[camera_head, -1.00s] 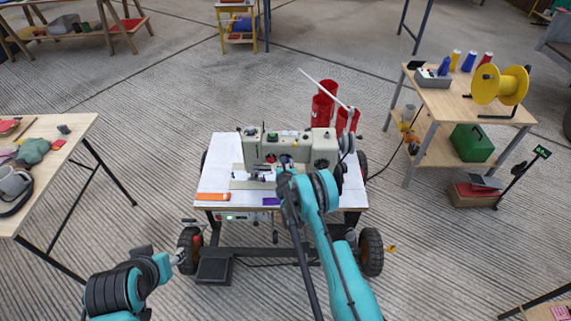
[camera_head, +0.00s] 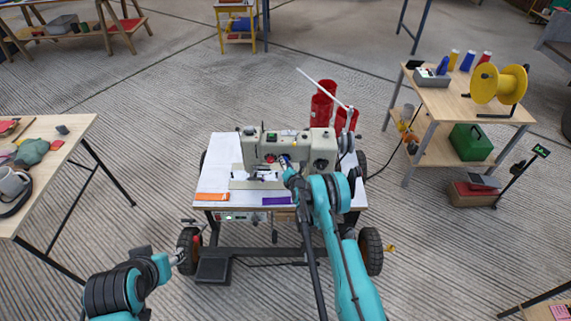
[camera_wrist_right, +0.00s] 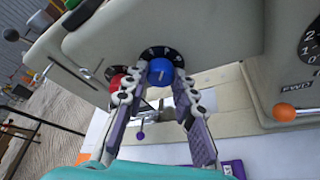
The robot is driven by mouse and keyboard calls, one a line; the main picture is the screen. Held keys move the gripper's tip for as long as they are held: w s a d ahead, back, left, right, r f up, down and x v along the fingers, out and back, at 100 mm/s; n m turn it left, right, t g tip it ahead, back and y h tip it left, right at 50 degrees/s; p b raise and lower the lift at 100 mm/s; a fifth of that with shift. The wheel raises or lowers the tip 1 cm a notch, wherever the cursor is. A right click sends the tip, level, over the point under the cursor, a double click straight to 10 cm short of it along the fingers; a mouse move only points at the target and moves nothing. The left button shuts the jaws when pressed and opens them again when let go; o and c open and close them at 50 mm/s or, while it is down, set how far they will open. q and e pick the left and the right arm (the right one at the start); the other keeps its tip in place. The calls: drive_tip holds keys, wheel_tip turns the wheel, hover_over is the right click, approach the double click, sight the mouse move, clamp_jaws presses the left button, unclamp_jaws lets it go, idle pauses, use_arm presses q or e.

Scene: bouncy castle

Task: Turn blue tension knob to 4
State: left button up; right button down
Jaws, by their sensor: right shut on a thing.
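The blue tension knob (camera_wrist_right: 161,71) sits on a black numbered dial on the cream sewing machine (camera_wrist_right: 220,35). Its setting is too small to read with certainty. My right gripper (camera_wrist_right: 157,80) is shut on the blue knob, with a finger on either side of it. In the head view the right gripper (camera_head: 286,162) is at the machine's front (camera_head: 300,148), and my wrist partly covers it. A red knob (camera_wrist_right: 117,82) is just left of the blue one, partly behind the left finger. My left gripper (camera_head: 180,257) is low at the left, away from the machine, too small to judge.
The machine stands on a wheeled white table (camera_head: 215,170) with an orange strip (camera_head: 212,197) and a purple strip (camera_head: 277,201). An orange-tipped lever (camera_wrist_right: 284,112) and a larger dial (camera_wrist_right: 312,45) are to the right. Red thread cones (camera_head: 322,107) stand behind.

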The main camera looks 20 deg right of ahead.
idle(0.4)
drive_tip(key=c, duration=1.2)
unclamp_jaws()
wheel_tip(320, 180, up, 10)
drive_tip(key=shift+c, duration=0.4)
